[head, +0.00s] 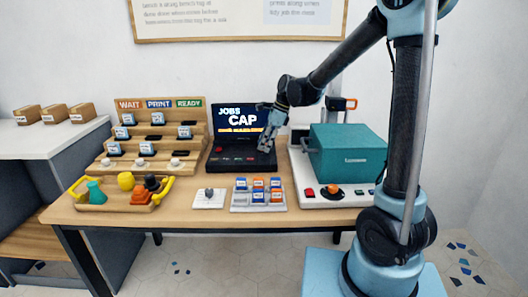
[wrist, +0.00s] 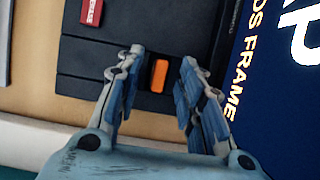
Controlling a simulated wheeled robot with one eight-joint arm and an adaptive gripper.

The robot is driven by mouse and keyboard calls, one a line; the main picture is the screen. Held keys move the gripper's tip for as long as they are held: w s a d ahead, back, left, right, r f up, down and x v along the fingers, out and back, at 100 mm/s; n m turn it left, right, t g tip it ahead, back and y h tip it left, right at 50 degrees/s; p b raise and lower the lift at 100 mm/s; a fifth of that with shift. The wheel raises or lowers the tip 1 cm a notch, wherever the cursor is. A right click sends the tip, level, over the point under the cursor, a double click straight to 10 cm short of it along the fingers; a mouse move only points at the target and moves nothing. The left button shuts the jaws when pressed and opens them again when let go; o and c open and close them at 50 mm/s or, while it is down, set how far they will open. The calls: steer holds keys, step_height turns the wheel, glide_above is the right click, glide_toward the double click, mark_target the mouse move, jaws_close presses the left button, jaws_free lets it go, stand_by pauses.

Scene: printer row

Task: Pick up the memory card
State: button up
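My gripper (head: 265,146) is over the right part of the black laptop-like device (head: 232,163), in front of its lit screen (head: 239,120). In the wrist view my gripper (wrist: 162,60) is open, with one finger on each side of a small orange piece (wrist: 159,75). This piece looks like a memory card, set in a dark slot of the black device (wrist: 110,62). The fingers appear apart from it. The head view hides this piece behind the gripper.
A light tray (head: 258,209) of blue and orange cards lies in front of the device. A teal box machine (head: 346,150) stands close on the right. A tiered wooden rack (head: 115,108) and a wooden tray with yellow handles (head: 110,207) are on the left.

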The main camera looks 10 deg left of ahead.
steer(key=shift+c, duration=0.6)
jaws_close()
